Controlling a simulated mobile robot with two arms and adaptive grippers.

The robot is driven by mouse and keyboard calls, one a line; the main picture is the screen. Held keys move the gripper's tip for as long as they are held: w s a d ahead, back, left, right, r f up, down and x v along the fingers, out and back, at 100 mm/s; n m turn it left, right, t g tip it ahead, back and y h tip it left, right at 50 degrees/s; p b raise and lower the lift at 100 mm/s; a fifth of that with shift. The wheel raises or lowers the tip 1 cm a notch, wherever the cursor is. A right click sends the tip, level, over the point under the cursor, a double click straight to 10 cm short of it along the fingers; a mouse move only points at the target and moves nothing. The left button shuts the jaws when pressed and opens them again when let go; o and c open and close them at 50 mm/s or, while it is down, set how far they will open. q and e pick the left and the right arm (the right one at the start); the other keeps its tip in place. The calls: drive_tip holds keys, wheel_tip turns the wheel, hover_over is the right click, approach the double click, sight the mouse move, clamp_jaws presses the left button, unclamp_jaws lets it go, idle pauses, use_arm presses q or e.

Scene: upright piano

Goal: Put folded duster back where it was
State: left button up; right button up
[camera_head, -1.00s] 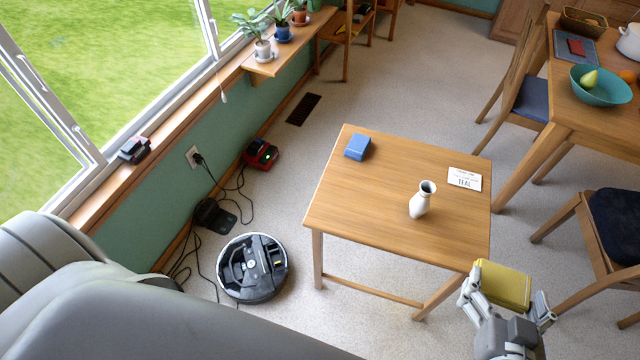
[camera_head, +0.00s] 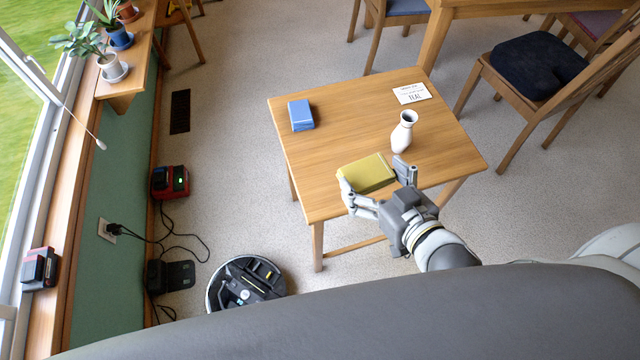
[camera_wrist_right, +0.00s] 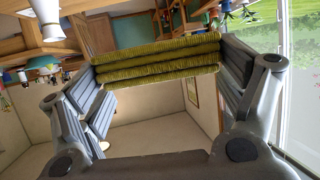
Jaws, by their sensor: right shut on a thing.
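The folded duster (camera_head: 368,174) is yellow-green and lies flat between the fingers of my right gripper (camera_head: 376,186). In the head view it shows over the near edge of the small wooden table (camera_head: 350,120); I cannot tell whether it touches the top. In the right wrist view the stacked folds of the duster (camera_wrist_right: 158,60) span the gap between both fingers, which press on its ends. My left gripper is not in view.
A blue folded cloth or block (camera_head: 300,115) lies at the table's far left, and a card reading TEAL (camera_head: 412,93) at its far right. A robot vacuum (camera_head: 246,285) and cables lie on the floor. A chair (camera_head: 535,75) stands to the right.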

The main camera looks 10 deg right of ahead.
wheel_tip(320, 180, down, 7)
drive_tip(key=n+y+b, duration=0.2)
drive_tip(key=b, duration=0.2)
hover_over(329, 184)
drive_tip(key=shift+g, duration=0.3)
drive_tip(key=f, duration=0.5)
drive_tip(key=s+f, duration=0.1)
drive_tip(key=f, duration=0.2)
drive_tip(key=shift+d+f+b, duration=0.1)
drive_tip(key=shift+f+b, duration=0.15)
drive_tip(key=shift+b, duration=0.05)
drive_tip(key=shift+w+f, duration=0.4)
drive_tip(key=shift+f, duration=0.1)
drive_tip(key=shift+w+f, duration=0.15)
drive_tip(key=shift+f, duration=1.55)
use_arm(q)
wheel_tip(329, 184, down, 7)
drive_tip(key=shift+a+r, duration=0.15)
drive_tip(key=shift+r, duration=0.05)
